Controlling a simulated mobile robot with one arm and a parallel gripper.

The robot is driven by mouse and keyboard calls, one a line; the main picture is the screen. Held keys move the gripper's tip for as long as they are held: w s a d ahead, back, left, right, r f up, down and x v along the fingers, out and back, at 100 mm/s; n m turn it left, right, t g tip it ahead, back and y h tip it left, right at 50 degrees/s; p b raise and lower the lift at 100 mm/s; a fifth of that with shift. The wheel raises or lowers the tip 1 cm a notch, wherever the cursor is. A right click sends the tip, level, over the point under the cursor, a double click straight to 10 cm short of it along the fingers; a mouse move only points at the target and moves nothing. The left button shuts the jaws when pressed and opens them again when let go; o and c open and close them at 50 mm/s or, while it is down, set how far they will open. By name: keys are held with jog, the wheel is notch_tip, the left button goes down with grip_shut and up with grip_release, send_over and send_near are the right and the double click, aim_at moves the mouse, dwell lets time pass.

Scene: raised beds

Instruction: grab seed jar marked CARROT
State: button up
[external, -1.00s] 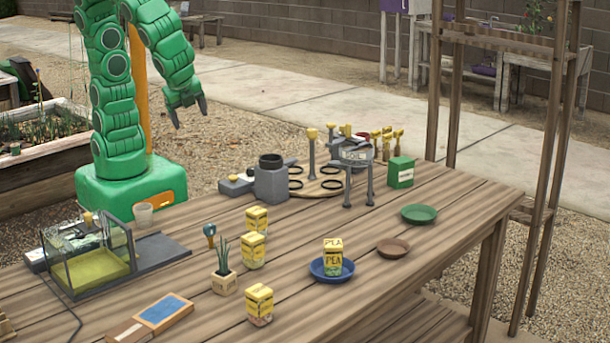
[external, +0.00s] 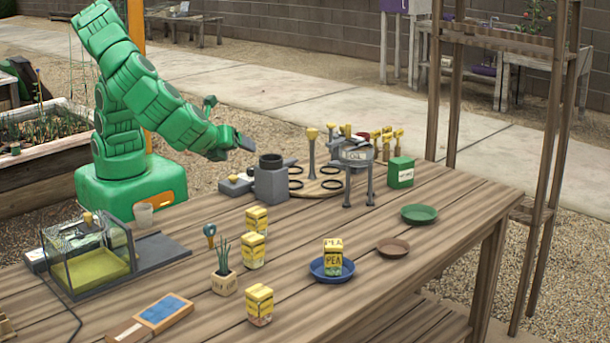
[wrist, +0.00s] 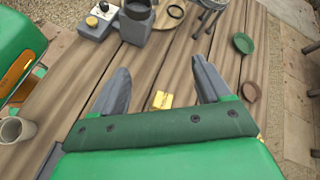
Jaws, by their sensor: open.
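Several seed jars with yellow lids stand on the wooden table. One marked PEA (external: 333,258) stands in a blue saucer (external: 317,272). The others are a back jar (external: 256,220), a middle jar (external: 252,250) and a front jar (external: 259,306); their labels are too small to read, so I cannot tell which is CARROT. My gripper (external: 247,142) is open and empty, raised above the table's back left side, apart from the jars. In the wrist view my gripper (wrist: 160,70) shows spread fingers, with one yellow-lidded jar (wrist: 162,99) below and between them.
A grey canister (external: 271,183) stands just below my gripper, beside a round wooden board with black rings (external: 315,184). A potted plant (external: 223,281) stands close left of the jars.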

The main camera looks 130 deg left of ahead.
jog(key=w+d+f+m+t+y, duration=0.2)
jog(key=w+d+f+m, duration=0.3)
jog(key=w+d+f, duration=0.15)
jog(key=m+t+y, duration=0.1)
jog(key=m+t, duration=0.2)
jog(key=m, duration=0.2)
send_near(245, 240)
jog(key=x, duration=0.4)
jog(key=shift+s+a+f, duration=0.15)
jog(key=shift+a+f, duration=0.05)
jog(key=shift+a, duration=0.05)
jog(key=shift+x, duration=3.85)
jog(key=shift+r, duration=0.15)
jog(key=c, duration=1.2)
